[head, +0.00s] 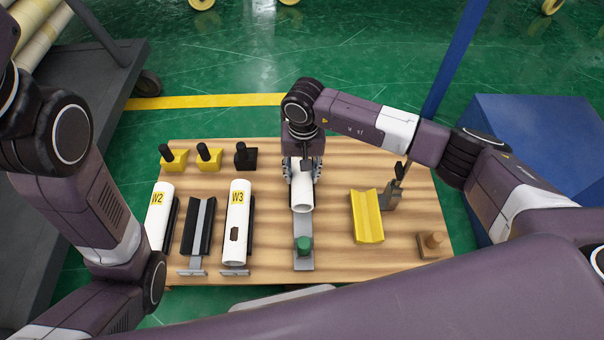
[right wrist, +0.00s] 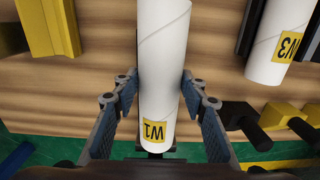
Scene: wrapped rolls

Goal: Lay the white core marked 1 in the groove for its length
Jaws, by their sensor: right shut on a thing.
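The white core marked W1 (right wrist: 163,60) is between the two fingers of my right gripper (right wrist: 160,82), which is shut on it. In the head view the core (head: 302,193) points toward me from under the right gripper (head: 303,170), above or on a grey strip (head: 303,255) with a green knob. I cannot tell whether it touches the strip. An empty black groove (head: 197,228) lies between the white cores W2 (head: 158,215) and W3 (head: 237,205). An empty yellow groove (head: 367,218) lies to the right. My left gripper is out of view.
Two yellow blocks (head: 208,160) and a black block (head: 245,158) with black pegs stand at the board's back left. A grey stand (head: 391,197) and a wooden peg (head: 432,243) are at the right. Bare wooden board (head: 335,235) shows between strip and yellow groove.

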